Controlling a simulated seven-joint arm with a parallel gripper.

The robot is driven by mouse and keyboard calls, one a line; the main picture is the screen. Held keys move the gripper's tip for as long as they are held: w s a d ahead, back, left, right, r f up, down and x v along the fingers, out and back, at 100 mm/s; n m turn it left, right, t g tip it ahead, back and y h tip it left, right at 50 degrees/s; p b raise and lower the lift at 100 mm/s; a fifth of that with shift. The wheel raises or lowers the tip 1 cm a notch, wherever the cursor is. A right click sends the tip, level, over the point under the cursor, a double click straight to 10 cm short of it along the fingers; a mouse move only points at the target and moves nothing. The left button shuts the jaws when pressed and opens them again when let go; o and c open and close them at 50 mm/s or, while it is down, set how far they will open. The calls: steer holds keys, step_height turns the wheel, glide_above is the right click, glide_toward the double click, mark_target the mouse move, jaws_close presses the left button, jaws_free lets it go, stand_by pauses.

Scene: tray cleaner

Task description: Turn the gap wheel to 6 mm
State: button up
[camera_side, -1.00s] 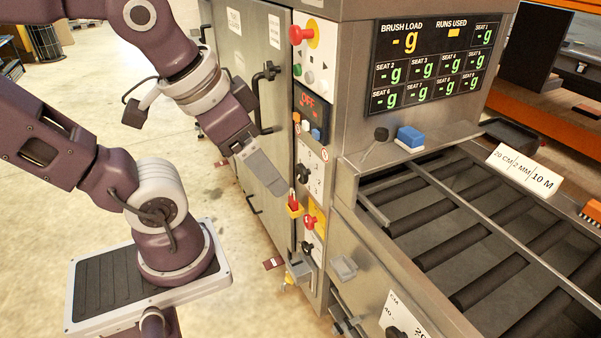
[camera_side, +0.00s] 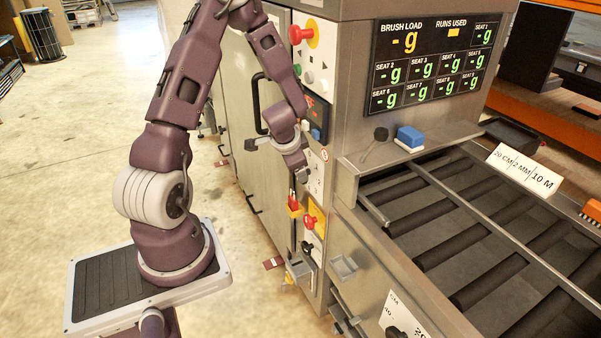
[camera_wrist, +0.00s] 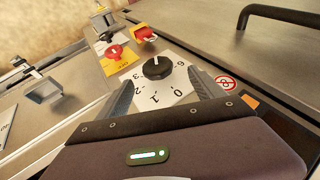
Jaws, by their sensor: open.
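A black knob (camera_wrist: 157,68) sits on a white dial plate (camera_wrist: 181,79) with numbers including 0, 1, 2 and 6. I take it for the gap wheel; no name on it can be read. A small pale mark shows on the knob's upper part, not plainly at any number. My gripper (camera_wrist: 162,84) is open, with one finger on each side of the dial in the wrist view. Contact with the knob does not show. In the side view my gripper (camera_side: 304,174) is in front of the same plate (camera_side: 317,178) and hides the knob.
Below the dial are a red knob on a yellow plate (camera_side: 314,218) and a yellow holder with a red item (camera_side: 294,207). A display unit (camera_side: 317,117) is above. A black door handle (camera_side: 257,104) is close left of my wrist. The roller bed (camera_side: 470,225) lies right.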

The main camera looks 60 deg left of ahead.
steer(key=x, duration=0.8)
steer(key=shift+w+d, duration=0.1)
steer(key=shift+d, duration=0.15)
steer(key=shift+c, duration=0.2)
steer(key=c, duration=1.3)
steer(key=shift+d, duration=0.1)
